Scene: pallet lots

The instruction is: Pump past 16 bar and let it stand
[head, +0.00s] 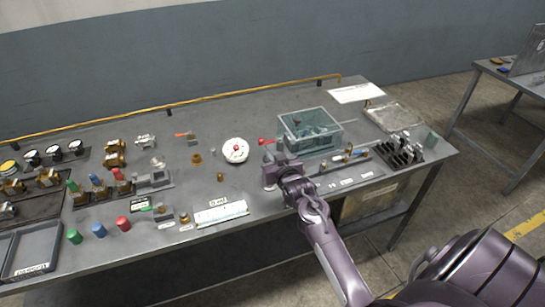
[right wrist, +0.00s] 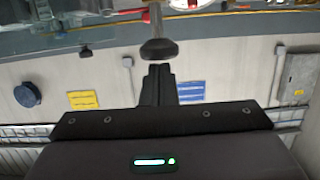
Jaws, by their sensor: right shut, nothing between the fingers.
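A clear teal-walled tank (head: 338,138) stands on the bench, with small parts inside that I cannot make out. A red-ended lever (head: 265,141) sticks out at its left side. A round white dial (head: 235,151) with a red centre lies left of the tank; its reading is too small to tell. My right gripper (head: 272,162) is at the tank's front left, just in front of the lever. In the right wrist view the right gripper (right wrist: 158,70) is shut and empty. A dark knob on a rod (right wrist: 158,49) shows just past its fingertips; contact is unclear. My left gripper is out of view.
Brass fittings (head: 115,155), several gauges (head: 53,154) and coloured caps (head: 98,229) fill the bench's left side. A black rack (head: 400,152) and a shallow tray (head: 394,117) are at the right. A white label sheet (head: 221,213) lies at the front edge.

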